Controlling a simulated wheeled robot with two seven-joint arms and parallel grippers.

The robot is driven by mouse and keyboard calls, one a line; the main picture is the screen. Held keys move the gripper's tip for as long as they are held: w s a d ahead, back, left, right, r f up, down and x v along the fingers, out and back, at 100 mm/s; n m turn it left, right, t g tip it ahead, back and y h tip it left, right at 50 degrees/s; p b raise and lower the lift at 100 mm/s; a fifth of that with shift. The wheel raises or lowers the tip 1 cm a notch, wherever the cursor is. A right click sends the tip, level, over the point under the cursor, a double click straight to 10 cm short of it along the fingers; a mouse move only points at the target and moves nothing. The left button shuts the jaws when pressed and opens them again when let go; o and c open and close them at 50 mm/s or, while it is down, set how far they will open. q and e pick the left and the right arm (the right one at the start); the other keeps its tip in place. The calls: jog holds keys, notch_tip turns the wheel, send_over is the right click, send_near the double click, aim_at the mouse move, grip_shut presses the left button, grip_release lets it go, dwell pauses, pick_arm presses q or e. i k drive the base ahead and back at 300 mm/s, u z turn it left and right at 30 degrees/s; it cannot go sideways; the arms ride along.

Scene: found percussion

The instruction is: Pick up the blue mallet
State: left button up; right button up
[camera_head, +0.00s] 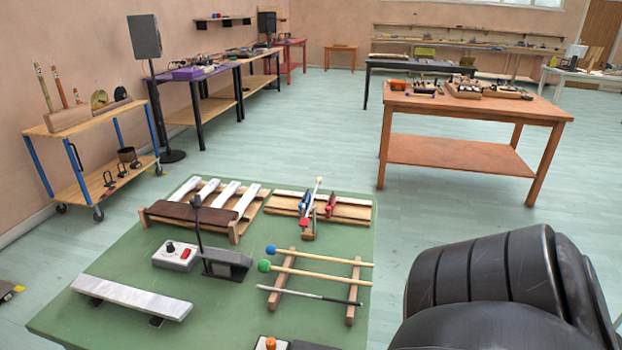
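The blue mallet (320,257) lies across a small rack of two wooden rails (352,302) on the green table (230,320). Its round blue head is at the left end and its pale wooden handle runs to the right. A green-headed mallet (315,275) lies next to it on the near side. A thin dark stick (310,295) lies across the same rails, nearer still. Neither of my grippers is in view; a large black arm link of mine fills the lower right.
A wooden table (450,152) stands behind. Bare green surface shows between objects.

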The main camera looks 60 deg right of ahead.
aim_at(271, 250)
jog(key=k, duration=0.8)
jog(key=z, duration=1.8)
jog(key=i, duration=0.35)
jog(key=u, duration=0.15)
